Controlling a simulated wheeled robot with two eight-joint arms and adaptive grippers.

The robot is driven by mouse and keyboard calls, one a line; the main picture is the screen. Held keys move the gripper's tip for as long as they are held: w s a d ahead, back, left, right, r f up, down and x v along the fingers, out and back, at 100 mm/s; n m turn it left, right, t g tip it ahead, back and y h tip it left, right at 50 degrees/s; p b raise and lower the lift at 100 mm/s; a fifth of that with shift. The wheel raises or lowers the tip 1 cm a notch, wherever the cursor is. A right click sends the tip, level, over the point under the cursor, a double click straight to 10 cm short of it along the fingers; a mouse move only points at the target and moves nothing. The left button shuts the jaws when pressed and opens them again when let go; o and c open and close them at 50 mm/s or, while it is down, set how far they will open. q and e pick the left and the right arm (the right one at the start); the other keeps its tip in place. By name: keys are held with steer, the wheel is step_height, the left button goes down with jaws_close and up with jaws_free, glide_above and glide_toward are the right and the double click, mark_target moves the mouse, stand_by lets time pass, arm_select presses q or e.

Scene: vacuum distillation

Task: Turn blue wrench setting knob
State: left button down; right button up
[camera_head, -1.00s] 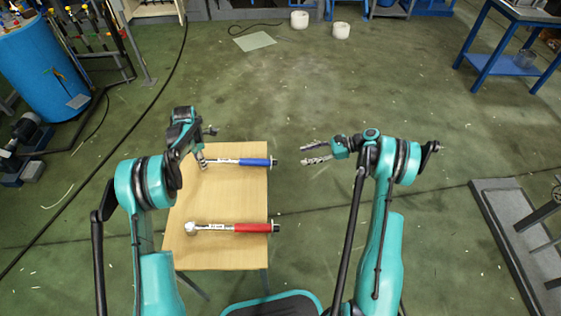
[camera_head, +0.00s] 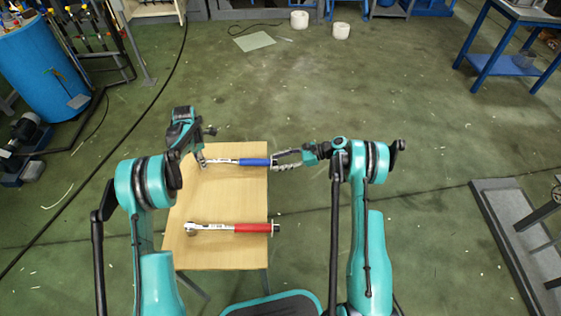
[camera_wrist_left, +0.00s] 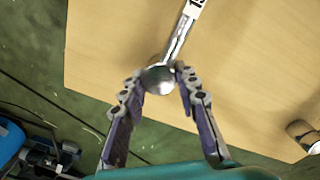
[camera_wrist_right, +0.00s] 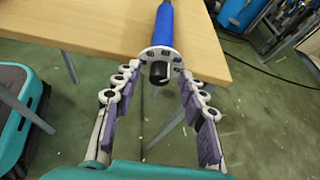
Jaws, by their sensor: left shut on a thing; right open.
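The blue wrench (camera_head: 255,162) lies across the far part of the wooden table, its head to the left and its blue handle to the right. My left gripper (camera_head: 202,165) is at the head end. In the left wrist view its fingers are shut on the round wrench head (camera_wrist_left: 158,80). My right gripper (camera_head: 280,160) is open at the handle end. In the right wrist view the black setting knob (camera_wrist_right: 159,71) and its pale slotted collar, at the end of the blue handle (camera_wrist_right: 163,22), lie between the tips of the open fingers.
A red-handled wrench (camera_head: 250,228) lies nearer on the same wooden table (camera_head: 218,256). Its end reaches past the table's right edge. A blue barrel (camera_head: 40,75) stands far left, and a blue workbench (camera_head: 510,62) far right.

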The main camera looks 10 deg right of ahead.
jaws_close()
steer(key=n+t, duration=0.3)
steer(key=n, duration=0.1)
steer(key=n+t, duration=0.2)
steer(key=shift+s+a+f+t, duration=0.1)
steer(key=shift+s+f+t, duration=0.2)
steer(key=shift+s, duration=0.1)
stand_by(0.5)
steer(key=shift+n, duration=0.4)
jaws_free()
